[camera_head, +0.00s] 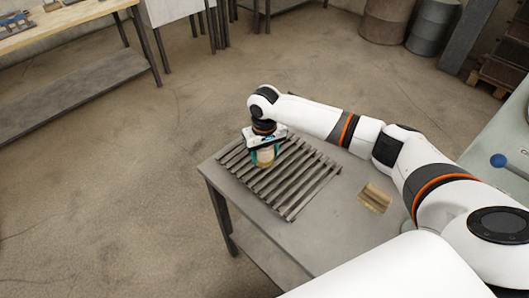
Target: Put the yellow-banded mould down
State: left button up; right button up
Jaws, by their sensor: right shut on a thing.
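My right gripper (265,146) points down over the left part of a slatted rack, its arm reaching in from the right. It is shut on the yellow-banded mould (265,157), a small pale yellowish piece between the fingers. The fingers and gripper body hide much of the mould, so its band is hard to make out. The mould is at or just above the slats; I cannot tell whether it touches them. My left gripper is not in view.
The rack (300,182) of dark parallel bars lies on a grey metal table (335,222). A small tan block (375,197) sits on the table right of the rack. Most slats are bare. A workbench (70,25) and drums (432,27) stand farther back.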

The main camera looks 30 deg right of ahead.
jog(key=o, duration=1.1)
jog(key=shift+f, duration=0.1)
notch_tip(320, 180, up, 12)
jog(key=shift+r+b, duration=0.15)
jog(key=shift+b, duration=0.35)
